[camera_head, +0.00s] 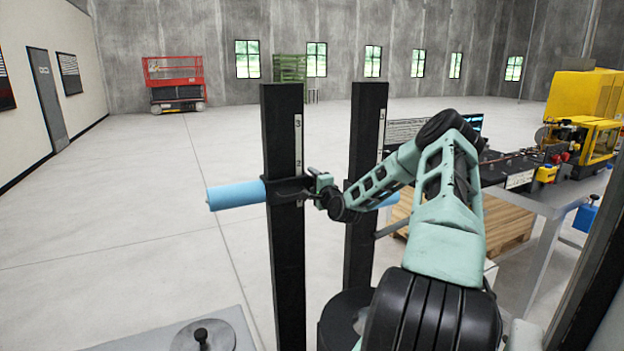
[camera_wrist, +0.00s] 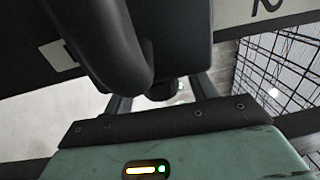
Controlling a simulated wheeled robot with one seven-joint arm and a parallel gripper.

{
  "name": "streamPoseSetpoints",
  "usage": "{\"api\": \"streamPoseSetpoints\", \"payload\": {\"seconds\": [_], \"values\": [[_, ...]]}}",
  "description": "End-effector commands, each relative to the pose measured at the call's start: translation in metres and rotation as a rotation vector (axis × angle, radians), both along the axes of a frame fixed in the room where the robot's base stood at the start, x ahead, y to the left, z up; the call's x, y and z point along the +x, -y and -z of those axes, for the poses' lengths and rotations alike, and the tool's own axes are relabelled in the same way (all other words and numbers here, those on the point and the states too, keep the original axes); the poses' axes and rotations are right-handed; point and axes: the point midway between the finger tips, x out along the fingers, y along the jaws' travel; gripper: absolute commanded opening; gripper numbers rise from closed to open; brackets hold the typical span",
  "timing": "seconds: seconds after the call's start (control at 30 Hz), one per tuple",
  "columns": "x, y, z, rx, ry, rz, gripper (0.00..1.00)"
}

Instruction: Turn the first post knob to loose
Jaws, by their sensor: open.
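Two black upright posts show in the head view, the left post (camera_head: 283,250) and the right post (camera_head: 362,200). The left post carries a black bracket (camera_head: 287,190) with a light blue roll (camera_head: 236,195) to its left. My gripper (camera_head: 310,188) is at the right side of this bracket, and the knob there is hidden or too small to make out. In the wrist view my gripper (camera_wrist: 163,96) is open, its two fingers either side of a small dark round part (camera_wrist: 163,88), probably the knob. A thick dark curved bar (camera_wrist: 108,40) crosses in front; contact cannot be told.
A grey table (camera_head: 545,195) with a yellow machine (camera_head: 588,135) stands at the right. A grey plate with a black ball knob (camera_head: 201,335) is at the lower left.

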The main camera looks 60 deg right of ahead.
Motion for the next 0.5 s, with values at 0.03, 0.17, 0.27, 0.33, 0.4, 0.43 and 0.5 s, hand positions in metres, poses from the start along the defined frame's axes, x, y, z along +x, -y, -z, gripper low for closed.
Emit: {"api": "streamPoseSetpoints", "payload": {"seconds": [0.03,0.17,0.27,0.33,0.4,0.43,0.5], "values": [[0.0018,0.0009,-0.0003,0.001,0.000,0.000,0.57],[0.0033,0.0020,0.0003,0.000,0.000,0.001,0.57],[0.0031,0.0018,0.0004,0.000,0.000,0.000,0.57],[0.0031,0.0018,0.0004,0.000,0.000,0.000,0.57],[0.0030,0.0018,0.0004,0.000,0.000,0.000,0.37],[0.0031,0.0017,0.0003,0.000,0.000,0.000,0.29],[0.0030,0.0017,0.0003,0.000,0.000,0.000,0.12]]}}
